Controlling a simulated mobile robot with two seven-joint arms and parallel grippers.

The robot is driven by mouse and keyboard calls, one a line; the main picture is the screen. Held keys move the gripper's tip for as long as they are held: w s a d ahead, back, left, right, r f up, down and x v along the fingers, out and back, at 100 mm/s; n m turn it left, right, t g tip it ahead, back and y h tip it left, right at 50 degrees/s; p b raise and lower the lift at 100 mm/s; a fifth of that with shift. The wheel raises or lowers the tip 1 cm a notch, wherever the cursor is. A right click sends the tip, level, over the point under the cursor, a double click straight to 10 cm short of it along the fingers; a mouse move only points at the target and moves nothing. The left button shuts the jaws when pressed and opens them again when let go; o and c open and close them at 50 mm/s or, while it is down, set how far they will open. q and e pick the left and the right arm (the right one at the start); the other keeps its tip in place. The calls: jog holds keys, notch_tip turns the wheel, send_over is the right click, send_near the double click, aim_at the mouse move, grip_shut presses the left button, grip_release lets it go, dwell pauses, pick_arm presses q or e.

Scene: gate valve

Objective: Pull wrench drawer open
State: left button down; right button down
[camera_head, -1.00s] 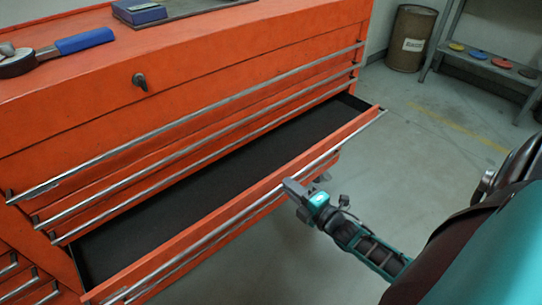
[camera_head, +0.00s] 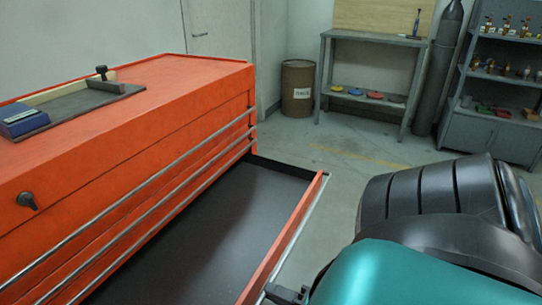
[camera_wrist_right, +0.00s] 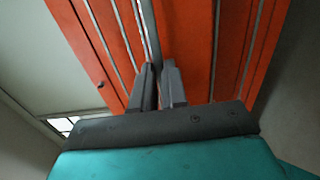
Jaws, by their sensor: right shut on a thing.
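The orange tool cabinet (camera_head: 130,130) fills the left of the head view, with one drawer pulled out. The drawer's black inside (camera_head: 205,235) is empty where I see it. Its orange front (camera_head: 288,232) carries a long metal handle bar (camera_head: 306,218). My right gripper (camera_head: 284,293) is at this bar, at the bottom edge of the head view, partly cut off. In the right wrist view my right gripper's fingers (camera_wrist_right: 159,72) are shut around the metal bar (camera_wrist_right: 149,35). My left gripper is not in view.
A blue box (camera_head: 24,121) and a dark plate (camera_head: 85,103) lie on the cabinet top. A brown barrel (camera_head: 297,90), a grey bench (camera_head: 370,80) and a shelf unit (camera_head: 500,90) stand at the back. Grey floor (camera_head: 345,175) lies clear between.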

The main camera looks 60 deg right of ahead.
jog(key=c, duration=1.2)
grip_release()
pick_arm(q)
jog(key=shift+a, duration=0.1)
pick_arm(e)
jog(key=shift+o, duration=0.2)
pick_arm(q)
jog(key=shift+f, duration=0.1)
pick_arm(e)
jog(key=s+d, duration=0.1)
jog(key=s, duration=1.2)
jog(key=shift+w, duration=0.1)
